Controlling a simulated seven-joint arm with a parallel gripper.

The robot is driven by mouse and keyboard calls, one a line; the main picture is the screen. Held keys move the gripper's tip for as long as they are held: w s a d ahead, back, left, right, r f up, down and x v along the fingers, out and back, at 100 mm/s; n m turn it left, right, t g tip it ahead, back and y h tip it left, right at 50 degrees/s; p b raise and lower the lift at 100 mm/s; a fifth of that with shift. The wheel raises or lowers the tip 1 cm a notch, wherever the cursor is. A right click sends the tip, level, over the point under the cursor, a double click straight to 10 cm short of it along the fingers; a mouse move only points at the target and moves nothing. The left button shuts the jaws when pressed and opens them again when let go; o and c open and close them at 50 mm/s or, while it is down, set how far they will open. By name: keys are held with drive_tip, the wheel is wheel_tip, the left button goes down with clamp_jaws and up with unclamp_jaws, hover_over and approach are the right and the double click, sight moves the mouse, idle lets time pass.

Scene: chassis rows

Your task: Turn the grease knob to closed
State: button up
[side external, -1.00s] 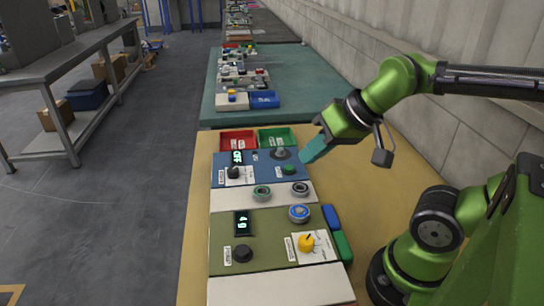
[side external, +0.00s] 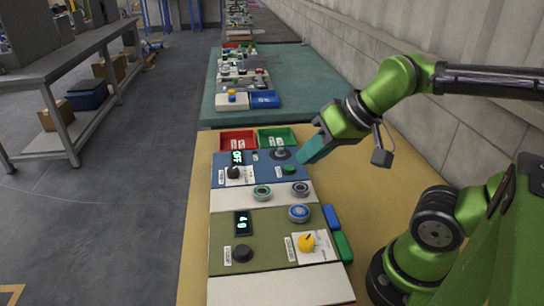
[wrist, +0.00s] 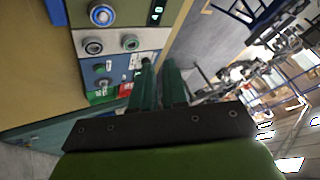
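I cannot read the small labels, so I cannot tell which knob is the grease knob. A yellow knob (side external: 306,243) on a white plate and a black knob (side external: 243,253) sit on the olive panel (side external: 272,225). Another black knob (side external: 233,172) sits on the blue panel (side external: 218,180) farther back. My gripper (side external: 303,161) has teal fingers and hangs at the right edge of the blue panel, near a green button (side external: 289,169). In the wrist view my gripper (wrist: 158,62) shows a narrow gap between its fingers, with nothing held.
A red bin (side external: 238,134) and a green bin (side external: 276,132) stand behind the blue panel. Round buttons (side external: 262,192) sit on the white strip, and a blue round button (side external: 299,212) on the olive panel.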

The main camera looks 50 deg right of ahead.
drive_tip(key=o, duration=0.7)
drive_tip(key=w+a+f+n+g, duration=0.2)
drive_tip(key=g, duration=0.1)
drive_tip(key=shift+w+a+f, duration=0.1)
drive_tip(key=shift+a+f, duration=0.25)
drive_tip(key=shift+a, duration=0.05)
drive_tip(key=shift+o, duration=0.8)
drive_tip(key=a+f+n+g+h, duration=0.1)
drive_tip(key=n+g, duration=0.1)
drive_tip(key=w+a+f+n+g+h, duration=0.1)
drive_tip(key=n+g, duration=0.1)
drive_tip(key=w+a+f+n+g+h, duration=0.1)
drive_tip(key=n+g, duration=0.1)
drive_tip(key=shift+w+a+f, duration=0.15)
drive_tip(key=shift+w+f, duration=0.1)
drive_tip(key=n+g+h, duration=0.1)
drive_tip(key=n+g, duration=0.1)
approach(306, 240)
drive_tip(key=x, duration=0.8)
drive_tip(key=shift+s+f, duration=0.1)
drive_tip(key=shift+f, duration=0.3)
drive_tip(key=c, duration=1)
